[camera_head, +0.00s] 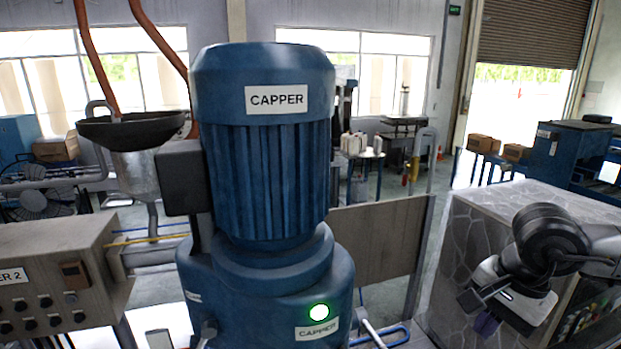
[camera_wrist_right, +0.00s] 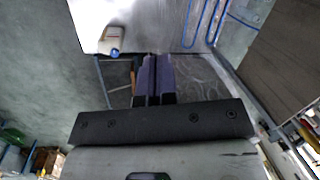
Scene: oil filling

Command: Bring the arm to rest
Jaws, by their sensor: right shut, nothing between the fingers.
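My right gripper (camera_head: 485,318) is at the lower right of the head view, in front of a grey stone-patterned cabinet. In the right wrist view its two purple fingers (camera_wrist_right: 152,80) lie side by side, shut with nothing between them. My right arm comes in from the right edge. My left gripper is in neither view.
A large blue capper machine (camera_head: 265,180) with a lit green button (camera_head: 319,312) fills the middle. A control box (camera_head: 55,275) stands at left. The grey cabinet (camera_head: 475,235) is at right. The wrist view shows a white bottle (camera_wrist_right: 111,38) on a pale surface.

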